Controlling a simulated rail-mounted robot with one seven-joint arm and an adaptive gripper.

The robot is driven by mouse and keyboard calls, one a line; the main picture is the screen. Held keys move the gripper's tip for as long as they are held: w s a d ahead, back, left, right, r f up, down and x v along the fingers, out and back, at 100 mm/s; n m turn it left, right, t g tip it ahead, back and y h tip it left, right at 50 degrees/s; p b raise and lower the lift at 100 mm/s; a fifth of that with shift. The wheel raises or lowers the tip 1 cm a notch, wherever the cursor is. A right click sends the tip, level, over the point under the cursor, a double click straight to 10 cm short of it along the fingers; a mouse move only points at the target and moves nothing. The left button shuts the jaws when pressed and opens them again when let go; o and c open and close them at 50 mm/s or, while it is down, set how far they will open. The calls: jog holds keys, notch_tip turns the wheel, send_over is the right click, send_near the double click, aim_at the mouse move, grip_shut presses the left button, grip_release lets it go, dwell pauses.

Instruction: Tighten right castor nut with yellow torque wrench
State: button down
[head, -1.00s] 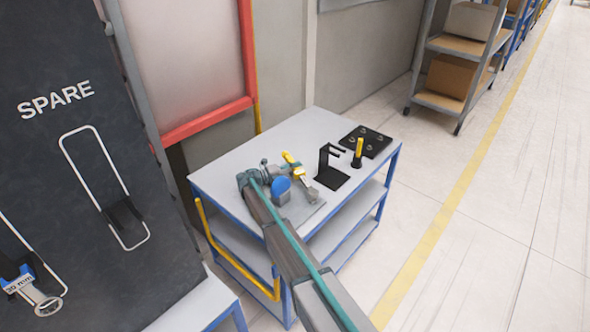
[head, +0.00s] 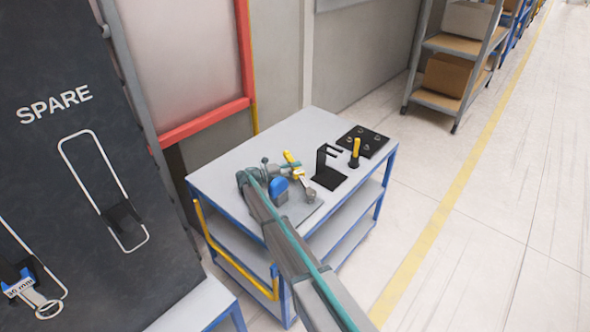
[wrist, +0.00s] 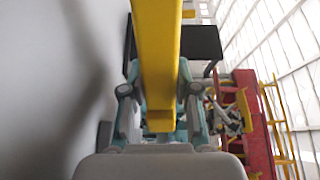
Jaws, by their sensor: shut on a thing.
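The yellow torque wrench (head: 289,156) is over the near part of the cart top in the head view, tilted, with a pale band and a metallic end toward the lower right. In the wrist view its yellow bar (wrist: 160,50) runs down the middle, between the fingers of my gripper (wrist: 160,105). My gripper is shut on it. A blue rounded part (head: 280,189) with grey below stands beside the wrench; I cannot tell whether it belongs to a castor. The right castor nut cannot be made out, and my arm covers part of this area.
The cart top (head: 225,170) also carries a black stand (head: 328,176), a yellow-handled tool (head: 355,149) standing upright, and a black plate (head: 369,140) with several small fittings. A dark SPARE board (head: 70,180) stands at left. A shelf (head: 440,98) is behind; floor at right is clear.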

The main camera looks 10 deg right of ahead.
jog(key=shift+d+r, duration=0.1)
jog(key=shift+d, duration=0.05)
jog(key=shift+s+a+t+p, duration=0.1)
jog(key=shift+a+t+p, duration=0.25)
jog(key=shift+p, duration=0.2)
jog(key=shift+r+n, duration=0.1)
jog(key=shift+n, duration=0.2)
jog(key=shift+r+p, duration=1.45)
jog(key=shift+r, duration=0.7)
